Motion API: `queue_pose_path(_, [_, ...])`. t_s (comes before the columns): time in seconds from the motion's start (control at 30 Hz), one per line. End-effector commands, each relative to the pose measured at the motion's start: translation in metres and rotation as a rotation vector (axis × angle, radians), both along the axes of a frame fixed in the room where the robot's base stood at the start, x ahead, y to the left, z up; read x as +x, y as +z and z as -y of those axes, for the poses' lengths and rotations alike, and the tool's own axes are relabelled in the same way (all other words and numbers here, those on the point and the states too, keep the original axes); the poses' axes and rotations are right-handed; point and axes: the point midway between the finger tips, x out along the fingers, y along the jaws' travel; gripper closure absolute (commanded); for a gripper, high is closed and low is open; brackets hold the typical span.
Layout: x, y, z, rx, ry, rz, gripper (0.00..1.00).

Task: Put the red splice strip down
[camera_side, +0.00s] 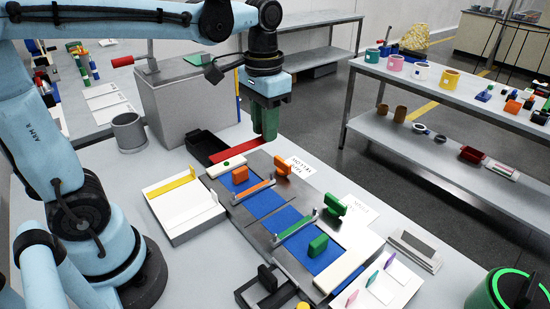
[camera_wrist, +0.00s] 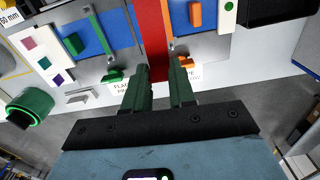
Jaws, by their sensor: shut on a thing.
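The long flat red splice strip (camera_side: 233,151) is in my gripper (camera_side: 265,134), with its free end pointing left, near the black tray, in the side view. In the wrist view the strip (camera_wrist: 152,38) runs from between the green fingers of my gripper (camera_wrist: 160,78) to the top edge. The fingers are shut on its near end. The strip passes across the view between the blue panels of the fixture plate (camera_side: 245,226). The side view does not make clear how high the strip is above the bench.
A black tray (camera_side: 198,139) stands at the back of the bench. A white tray (camera_side: 157,209) with a yellow strip (camera_side: 172,187) lies left. Orange clamps (camera_side: 283,165) and green clamps (camera_side: 318,246) stand on the fixture, with an orange strip and a green strip across it.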

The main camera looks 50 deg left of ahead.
Motion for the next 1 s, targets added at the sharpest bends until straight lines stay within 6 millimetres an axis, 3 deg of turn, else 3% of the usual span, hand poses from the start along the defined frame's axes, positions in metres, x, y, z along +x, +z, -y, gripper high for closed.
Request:
queue_pose_path(0.17, [0.0,-0.007,-0.01,0.0,-0.167,0.0,1.0])
queue_pose_path(0.8, [-0.007,-0.046,-0.06,-0.001,-1.16,0.001,1.0])
queue_pose_path(1.0, [-0.011,-0.055,-0.071,-0.001,-1.403,0.001,1.0])
